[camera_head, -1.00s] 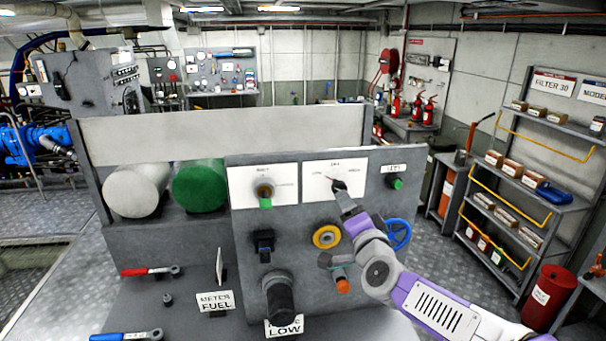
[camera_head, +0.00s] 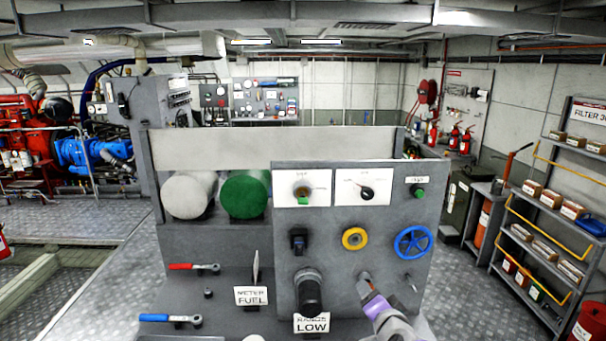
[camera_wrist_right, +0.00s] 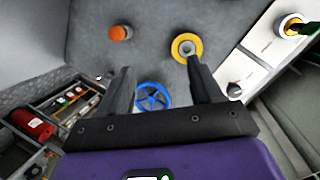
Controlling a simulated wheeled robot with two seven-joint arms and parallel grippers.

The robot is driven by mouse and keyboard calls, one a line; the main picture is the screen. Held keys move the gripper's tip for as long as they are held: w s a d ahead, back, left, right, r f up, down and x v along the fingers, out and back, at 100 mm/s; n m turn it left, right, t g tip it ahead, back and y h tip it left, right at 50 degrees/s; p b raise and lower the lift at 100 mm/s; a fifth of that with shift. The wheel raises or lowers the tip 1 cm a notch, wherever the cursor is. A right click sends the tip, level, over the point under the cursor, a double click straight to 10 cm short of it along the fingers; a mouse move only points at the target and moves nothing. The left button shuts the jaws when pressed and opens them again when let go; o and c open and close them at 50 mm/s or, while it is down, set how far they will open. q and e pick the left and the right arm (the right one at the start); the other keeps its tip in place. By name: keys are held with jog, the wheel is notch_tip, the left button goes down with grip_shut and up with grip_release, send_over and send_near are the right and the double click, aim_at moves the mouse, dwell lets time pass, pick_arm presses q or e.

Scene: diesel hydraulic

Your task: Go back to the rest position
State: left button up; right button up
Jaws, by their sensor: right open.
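My right gripper (camera_head: 365,283) is low in front of the grey control panel (camera_head: 341,230) in the head view, its arm coming in from the bottom edge. In the right wrist view the gripper (camera_wrist_right: 162,82) has its fingers spread with nothing between them. The panel's yellow ring (camera_wrist_right: 186,47) and blue handwheel (camera_wrist_right: 153,97) show beyond the fingers, and an orange knob (camera_wrist_right: 121,33) stands further off. The orange knob is not visible in the head view. My left gripper is in neither view.
The panel carries a black selector knob (camera_head: 366,192), a green-tipped switch (camera_head: 302,195) and a black lever (camera_head: 308,292).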

jog(key=s+a+f+n+g+b, duration=0.1)
jog(key=s+f+g, duration=0.15)
jog(key=f, duration=0.75)
jog(key=s+a+f+n+g+y+b, duration=0.1)
jog(key=s+f+g, duration=0.15)
jog(key=f, duration=0.75)
jog(key=s+f+n+g+b, duration=0.15)
jog(key=s+f, duration=0.25)
jog(key=f, duration=0.6)
jog(key=s+a+f+n+g+y+b, duration=0.1)
jog(key=s+f+g, duration=0.3)
jog(key=s+f, duration=0.5)
jog(key=s+a+f+n+g+y+b, duration=0.1)
jog(key=s+a+f+n+g, duration=0.1)
jog(key=s+f, duration=0.8)
jog(key=s+a+g, duration=0.1)
jog(key=s, duration=0.3)
jog(key=shift+s+a+f+g+b, duration=0.15)
jog(key=shift+s+a+g+b, duration=0.05)
jog(key=shift+a+g+b, duration=0.15)
jog(key=shift+n, duration=0.25)
